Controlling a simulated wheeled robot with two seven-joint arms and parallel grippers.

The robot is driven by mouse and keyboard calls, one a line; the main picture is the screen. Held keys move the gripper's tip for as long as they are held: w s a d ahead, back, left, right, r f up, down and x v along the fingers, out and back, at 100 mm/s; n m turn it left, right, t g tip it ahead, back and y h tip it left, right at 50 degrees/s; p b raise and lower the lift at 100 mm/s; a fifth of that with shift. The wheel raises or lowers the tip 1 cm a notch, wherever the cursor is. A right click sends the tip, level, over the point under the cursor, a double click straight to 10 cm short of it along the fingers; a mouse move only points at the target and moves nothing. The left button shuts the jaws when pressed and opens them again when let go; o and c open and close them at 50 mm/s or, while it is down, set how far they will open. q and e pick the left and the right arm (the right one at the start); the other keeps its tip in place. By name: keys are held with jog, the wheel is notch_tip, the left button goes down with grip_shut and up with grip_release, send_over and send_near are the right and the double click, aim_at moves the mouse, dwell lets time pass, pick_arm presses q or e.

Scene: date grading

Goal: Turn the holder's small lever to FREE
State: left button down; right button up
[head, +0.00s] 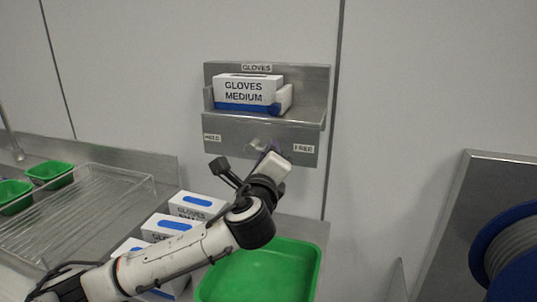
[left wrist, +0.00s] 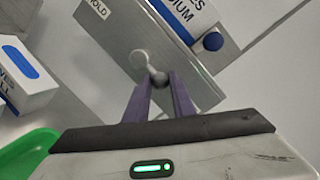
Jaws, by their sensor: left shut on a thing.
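The steel glove holder (head: 222,118) is fixed to the wall, with a HOLD label (head: 212,137) on the left of its front plate and a FREE label (head: 304,148) on the right. The small lever (left wrist: 141,60) is a round grey pivot with a short arm and a knob (left wrist: 157,79). From the pivot, the lever points along the plate, away from HOLD and towards the FREE side. My left gripper (left wrist: 159,88) is shut on the lever's knob, one purple finger on each side. In the head view the gripper (head: 268,152) partly hides the lever. My right gripper is not in view.
A GLOVES MEDIUM box (head: 245,90) sits in the holder above the lever. Below are several white glove boxes (head: 197,205), a green tray (head: 258,272) and a wire rack (head: 75,205). A blue reel (head: 506,252) is at the right. The wall around the holder is clear.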

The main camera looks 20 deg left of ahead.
pick_arm(q)
jog(key=shift+a+r, duration=0.25)
jog(key=shift+a, duration=0.1)
jog(key=c, duration=1.5)
grip_release()
jog(key=shift+f, duration=0.1)
jog(key=shift+d, duration=0.15)
jog(key=b+v, duration=0.1)
jog(key=v, duration=0.9)
jog(key=shift+s, duration=0.1)
